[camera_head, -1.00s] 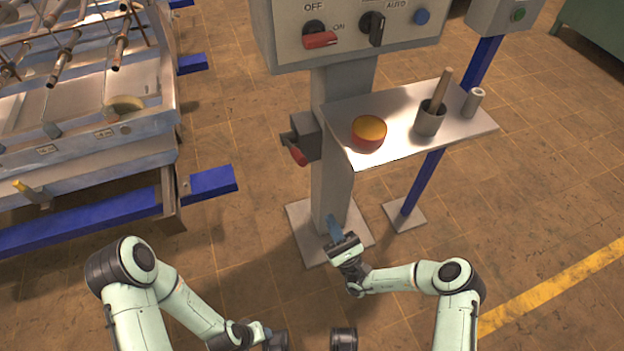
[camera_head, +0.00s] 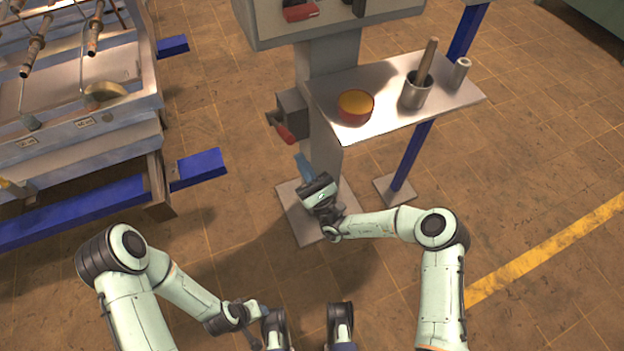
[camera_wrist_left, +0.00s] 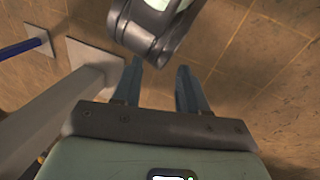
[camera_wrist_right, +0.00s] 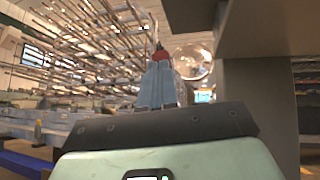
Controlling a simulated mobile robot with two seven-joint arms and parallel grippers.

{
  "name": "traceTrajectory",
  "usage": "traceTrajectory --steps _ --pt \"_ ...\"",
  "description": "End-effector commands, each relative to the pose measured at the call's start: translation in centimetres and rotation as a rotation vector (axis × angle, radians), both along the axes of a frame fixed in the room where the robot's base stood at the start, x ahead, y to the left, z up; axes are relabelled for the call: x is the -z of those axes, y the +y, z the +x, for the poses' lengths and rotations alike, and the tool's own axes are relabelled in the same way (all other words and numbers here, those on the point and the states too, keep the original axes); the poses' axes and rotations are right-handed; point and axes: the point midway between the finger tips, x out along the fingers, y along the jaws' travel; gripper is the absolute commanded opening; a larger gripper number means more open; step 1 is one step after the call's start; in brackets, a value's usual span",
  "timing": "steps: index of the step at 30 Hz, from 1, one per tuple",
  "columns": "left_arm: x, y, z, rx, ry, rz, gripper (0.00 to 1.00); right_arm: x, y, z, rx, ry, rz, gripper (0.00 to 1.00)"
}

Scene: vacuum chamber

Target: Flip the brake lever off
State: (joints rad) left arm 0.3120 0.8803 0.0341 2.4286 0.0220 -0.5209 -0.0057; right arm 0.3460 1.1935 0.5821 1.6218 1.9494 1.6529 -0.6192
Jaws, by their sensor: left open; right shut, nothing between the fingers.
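The lever with a red handle (camera_head: 284,133) sticks out of a grey box on the left side of the grey post, its handle sloping down to the right. My right gripper (camera_head: 303,160) is shut and empty, pointing up just below the red handle, with a small gap in the head view. In the right wrist view a red tip (camera_wrist_right: 160,57) shows just beyond the shut fingers (camera_wrist_right: 157,75); I cannot tell if they touch. My left gripper (camera_wrist_left: 158,80) is open and empty, low and away from the post; its fingers are hard to see in the head view.
A metal shelf (camera_head: 385,126) juts right from the post, holding a red and yellow bowl (camera_head: 355,106), a mortar with pestle (camera_head: 416,92) and a small cylinder (camera_head: 460,72). A control panel (camera_head: 345,22) sits above. A frame with blue beams (camera_head: 198,170) stands left.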

Motion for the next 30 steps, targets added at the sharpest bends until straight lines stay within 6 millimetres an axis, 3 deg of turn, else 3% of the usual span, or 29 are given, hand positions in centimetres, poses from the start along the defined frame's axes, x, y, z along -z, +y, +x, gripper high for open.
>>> traceTrajectory --steps 6,20,30 --pt "0.3 0.2 0.4 -0.004 -0.009 0.005 0.43 -1.4 0.8 1.1 0.001 0.0 -0.001 0.0" --pt "0.2 0.2 0.3 -0.004 -0.009 0.005 0.43 -1.7 0.8 1.3 0.0 0.001 0.0 0.0" --pt "-2.0 -0.8 -1.8 0.019 0.047 -0.022 0.43 -3.2 0.9 1.6 0.001 0.043 -0.015 0.0"
